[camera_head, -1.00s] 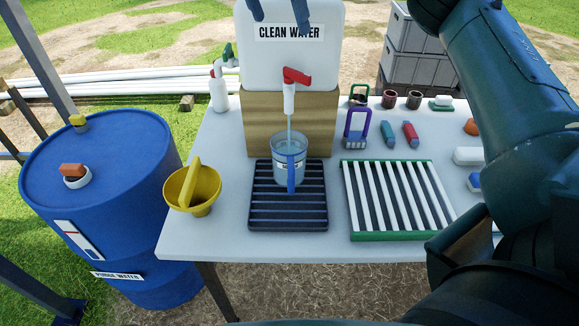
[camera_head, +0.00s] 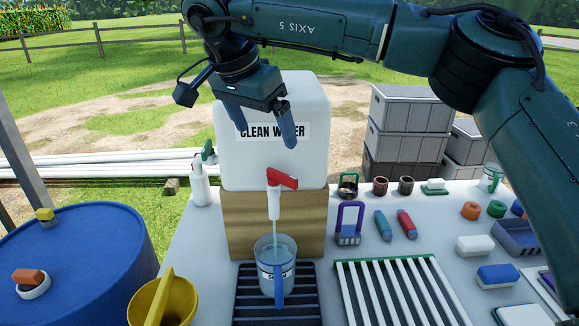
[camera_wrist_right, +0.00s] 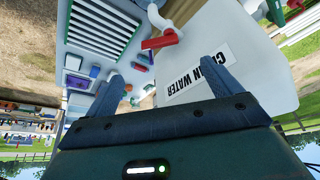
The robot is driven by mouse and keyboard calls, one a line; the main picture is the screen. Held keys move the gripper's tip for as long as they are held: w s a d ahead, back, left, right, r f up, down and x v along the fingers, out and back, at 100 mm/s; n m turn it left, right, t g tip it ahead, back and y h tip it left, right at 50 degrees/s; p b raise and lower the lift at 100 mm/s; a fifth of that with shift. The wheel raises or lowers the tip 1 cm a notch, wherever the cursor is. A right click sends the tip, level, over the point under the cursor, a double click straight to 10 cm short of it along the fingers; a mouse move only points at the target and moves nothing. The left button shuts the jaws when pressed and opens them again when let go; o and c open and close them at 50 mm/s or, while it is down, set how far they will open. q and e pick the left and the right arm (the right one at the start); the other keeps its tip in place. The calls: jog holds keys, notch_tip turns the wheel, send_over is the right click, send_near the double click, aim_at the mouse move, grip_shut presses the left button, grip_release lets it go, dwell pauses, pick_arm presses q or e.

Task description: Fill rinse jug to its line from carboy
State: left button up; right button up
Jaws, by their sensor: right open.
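The white carboy (camera_head: 270,165), labelled CLEAN WATER, stands on a wooden block (camera_head: 290,225) in the head view. Its red-handled tap (camera_head: 282,180) has a white spout, and a thin stream runs down from it. The clear rinse jug (camera_head: 270,258) with a blue handle stands upright under the spout on a dark slatted drip tray (camera_head: 247,312). It holds some water; I cannot read its line. My right gripper (camera_head: 262,130) is open and empty, in front of the carboy's upper part and above the tap. The right wrist view shows the carboy (camera_wrist_right: 225,35) and red tap (camera_wrist_right: 160,41) beyond the fingers.
A yellow funnel (camera_head: 165,300) is left of the tray, near a blue drum (camera_head: 85,255). A green-framed white rack (camera_head: 400,290) is right of it. Bottles and small tools stand behind the rack. My right arm spans the upper right.

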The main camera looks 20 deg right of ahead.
aim_at(281, 173)
jog(key=p+x, duration=0.1)
jog(key=x, duration=0.8)
jog(key=shift+d+f, duration=0.15)
jog(key=shift+f, duration=0.25)
jog(key=shift+x, duration=0.8)
pick_arm(q)
jog(key=shift+s+a+r, duration=0.1)
jog(key=shift+a, duration=0.25)
pick_arm(e)
jog(key=shift+c, duration=0.2)
jog(key=c, duration=0.9)
pick_arm(q)
jog(key=shift+s, duration=0.1)
pick_arm(e)
jog(key=shift+c, duration=0.2)
